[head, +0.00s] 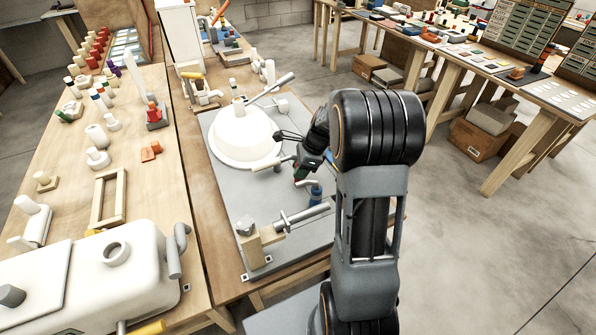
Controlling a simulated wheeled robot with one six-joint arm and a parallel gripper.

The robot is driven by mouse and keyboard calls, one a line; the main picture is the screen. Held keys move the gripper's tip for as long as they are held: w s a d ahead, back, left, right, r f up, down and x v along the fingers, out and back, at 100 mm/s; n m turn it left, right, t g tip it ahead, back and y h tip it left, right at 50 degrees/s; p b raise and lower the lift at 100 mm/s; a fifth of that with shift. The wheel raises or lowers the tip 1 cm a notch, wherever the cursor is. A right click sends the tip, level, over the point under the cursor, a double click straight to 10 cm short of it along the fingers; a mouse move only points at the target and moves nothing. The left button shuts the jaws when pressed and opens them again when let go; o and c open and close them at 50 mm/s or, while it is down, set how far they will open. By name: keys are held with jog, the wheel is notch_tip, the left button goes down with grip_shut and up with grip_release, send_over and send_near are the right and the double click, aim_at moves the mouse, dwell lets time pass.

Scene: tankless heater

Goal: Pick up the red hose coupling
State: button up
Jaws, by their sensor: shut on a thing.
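My gripper (305,165) is over the grey panel on the near bench, right of the white dome. The fingers and the grip itself are mostly hidden by my wrist, and I cannot tell whether the piece touches anything below.
A white dome (243,135) stands left of my gripper. A blue fitting (315,190) with a lever is just below it. A metal rod on a wooden block (265,240) is nearer. Small parts crowd the left table (150,190).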

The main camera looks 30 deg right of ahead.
grip_shut()
jog(key=shift+r, duration=0.1)
